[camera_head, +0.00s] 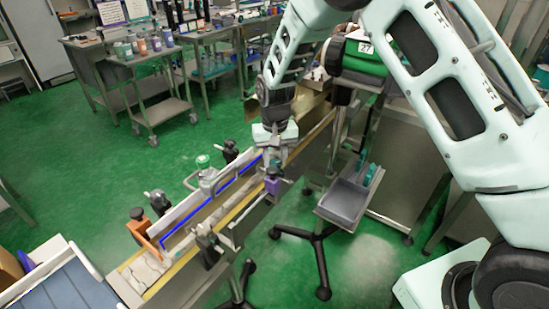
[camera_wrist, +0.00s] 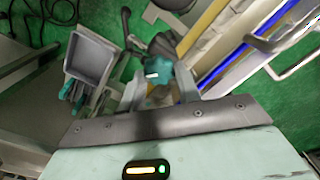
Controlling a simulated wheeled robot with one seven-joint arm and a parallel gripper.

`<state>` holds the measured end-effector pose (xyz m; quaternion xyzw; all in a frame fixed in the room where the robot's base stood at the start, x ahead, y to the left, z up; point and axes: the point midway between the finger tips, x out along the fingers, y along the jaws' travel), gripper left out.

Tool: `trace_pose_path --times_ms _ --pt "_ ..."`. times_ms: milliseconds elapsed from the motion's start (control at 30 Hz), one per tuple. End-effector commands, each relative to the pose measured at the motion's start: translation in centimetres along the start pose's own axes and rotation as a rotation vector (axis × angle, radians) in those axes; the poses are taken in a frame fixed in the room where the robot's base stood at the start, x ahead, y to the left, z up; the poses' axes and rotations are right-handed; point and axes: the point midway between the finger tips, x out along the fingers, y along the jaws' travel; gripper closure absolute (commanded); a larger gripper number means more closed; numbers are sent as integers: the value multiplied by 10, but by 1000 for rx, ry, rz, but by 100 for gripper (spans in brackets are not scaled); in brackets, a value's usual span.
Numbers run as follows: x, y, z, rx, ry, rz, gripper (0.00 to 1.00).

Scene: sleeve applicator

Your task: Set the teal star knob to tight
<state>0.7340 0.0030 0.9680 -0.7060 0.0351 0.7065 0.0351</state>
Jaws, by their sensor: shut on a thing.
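The teal star knob (camera_wrist: 157,72) shows in the wrist view just beyond the grey pad of my gripper, between its two fingers. My gripper (camera_wrist: 158,88) is shut on it. In the head view my gripper (camera_head: 273,150) points down at the right side of the conveyor, above a purple block (camera_head: 272,185). The teal knob is hidden there behind the gripper. A pointer or a tight mark cannot be made out.
A trolley with jars (camera_head: 150,95) stands at back left. Green floor is clear at left.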

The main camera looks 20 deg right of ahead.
Motion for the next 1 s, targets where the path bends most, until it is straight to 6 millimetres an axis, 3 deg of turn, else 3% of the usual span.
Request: trace_pose_path --times_ms 600,1000 --pt "-2 2 0 569 4 -1 90" --pt "-2 2 0 801 4 -3 90"
